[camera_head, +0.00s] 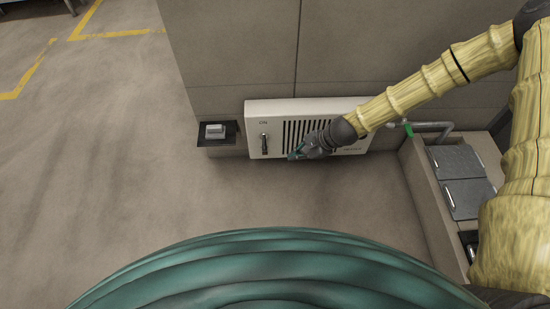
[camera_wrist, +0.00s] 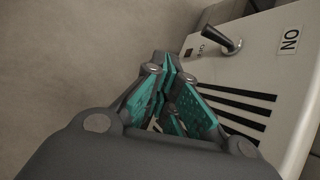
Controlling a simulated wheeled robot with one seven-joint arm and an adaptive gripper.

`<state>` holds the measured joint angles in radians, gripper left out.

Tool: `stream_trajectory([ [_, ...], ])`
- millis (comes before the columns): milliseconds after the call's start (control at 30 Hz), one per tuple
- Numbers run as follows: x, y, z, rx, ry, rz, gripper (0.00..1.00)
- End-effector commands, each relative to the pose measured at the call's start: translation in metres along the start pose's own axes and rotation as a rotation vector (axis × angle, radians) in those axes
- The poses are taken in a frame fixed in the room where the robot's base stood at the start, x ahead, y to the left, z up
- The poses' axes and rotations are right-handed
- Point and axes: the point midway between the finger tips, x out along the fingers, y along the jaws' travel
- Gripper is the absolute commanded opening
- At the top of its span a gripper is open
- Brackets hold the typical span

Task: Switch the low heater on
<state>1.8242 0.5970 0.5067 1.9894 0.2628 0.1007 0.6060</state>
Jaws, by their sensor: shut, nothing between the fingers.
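The low heater (camera_head: 322,107) is a white wall box with dark vertical slots, low on the wall in the head view. It also fills the right of the wrist view (camera_wrist: 285,100). Its dark lever (camera_head: 264,143) is at the box's left end, below a small label, and hangs down. In the wrist view the lever (camera_wrist: 222,40) points away from the ON label (camera_wrist: 290,40). My gripper (camera_head: 294,154) is shut and empty, in front of the slots and right of the lever. In the wrist view its teal-padded fingers (camera_wrist: 168,64) are apart from the lever.
A small grey box on a dark shelf (camera_head: 216,131) is on the wall left of the heater. To the right stand a pipe with a green part (camera_head: 409,130) and a low unit with grey lids (camera_head: 462,180). The floor (camera_head: 200,200) in front is clear.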

Motion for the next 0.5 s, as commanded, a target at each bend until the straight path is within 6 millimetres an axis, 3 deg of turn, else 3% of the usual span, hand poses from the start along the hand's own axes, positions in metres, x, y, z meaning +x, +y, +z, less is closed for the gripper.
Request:
stream_trajectory([
  [33, 0.011, -0.007, -0.012, 0.03, -0.012, -0.021, 0.0],
  [200, 0.014, -0.033, -0.023, 0.109, -0.049, -0.066, 0.0],
  [500, 0.011, -0.046, -0.027, 0.147, -0.068, -0.086, 0.0],
])
